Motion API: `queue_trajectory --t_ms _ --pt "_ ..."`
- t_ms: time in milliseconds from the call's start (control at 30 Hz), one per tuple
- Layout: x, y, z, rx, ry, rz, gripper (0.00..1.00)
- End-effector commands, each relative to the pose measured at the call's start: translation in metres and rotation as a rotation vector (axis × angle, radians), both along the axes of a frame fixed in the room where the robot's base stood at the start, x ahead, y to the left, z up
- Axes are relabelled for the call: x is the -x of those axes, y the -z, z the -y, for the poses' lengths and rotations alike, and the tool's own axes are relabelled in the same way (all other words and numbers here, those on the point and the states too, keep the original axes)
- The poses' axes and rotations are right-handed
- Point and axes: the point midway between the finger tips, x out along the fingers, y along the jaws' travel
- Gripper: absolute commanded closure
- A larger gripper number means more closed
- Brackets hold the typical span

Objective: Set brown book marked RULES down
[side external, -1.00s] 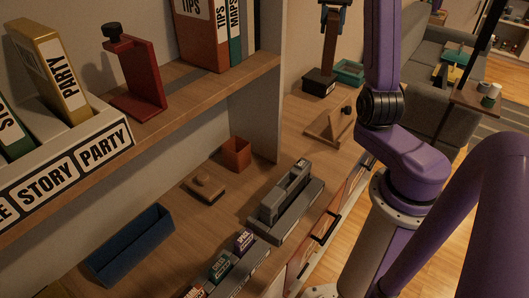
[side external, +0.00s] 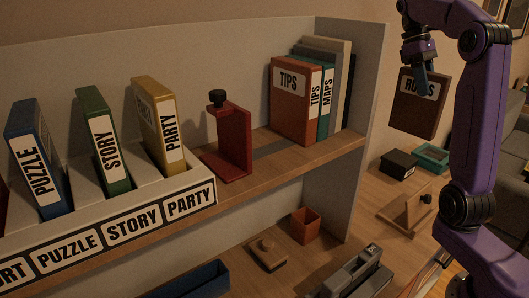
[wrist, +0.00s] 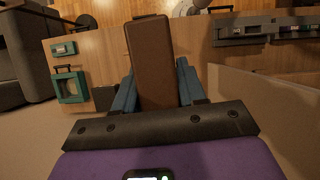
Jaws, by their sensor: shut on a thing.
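The brown book marked RULES (side external: 417,118) hangs upright from my gripper (side external: 424,80), in the air at the right of the side external view. Its cover and white label face that camera. In the wrist view, the book's brown spine or edge (wrist: 152,60) sits between the two blue fingers of my gripper (wrist: 156,92). My gripper is shut on the book's top. The book is clear of the shelf's right end, and the lower desk is below it.
The upper shelf holds red TIPS (side external: 292,108) and teal MAPS (side external: 325,105) books, a red bookend (side external: 232,145) and a labelled white organizer (side external: 125,235) with several books. A shelf end panel (side external: 362,115) stands left of the held book. A black box (side external: 399,164) and teal tray (side external: 432,157) lie below.

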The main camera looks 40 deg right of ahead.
Motion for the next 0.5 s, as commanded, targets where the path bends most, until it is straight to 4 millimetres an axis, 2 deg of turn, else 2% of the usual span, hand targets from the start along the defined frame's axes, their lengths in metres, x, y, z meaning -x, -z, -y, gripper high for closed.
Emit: queue_trajectory --t_ms 100,500 --pt "-0.005 -0.017 -0.012 0.006 -0.250 0.005 1.00" --pt "-0.010 -0.070 -0.048 0.009 -1.064 0.005 1.00"
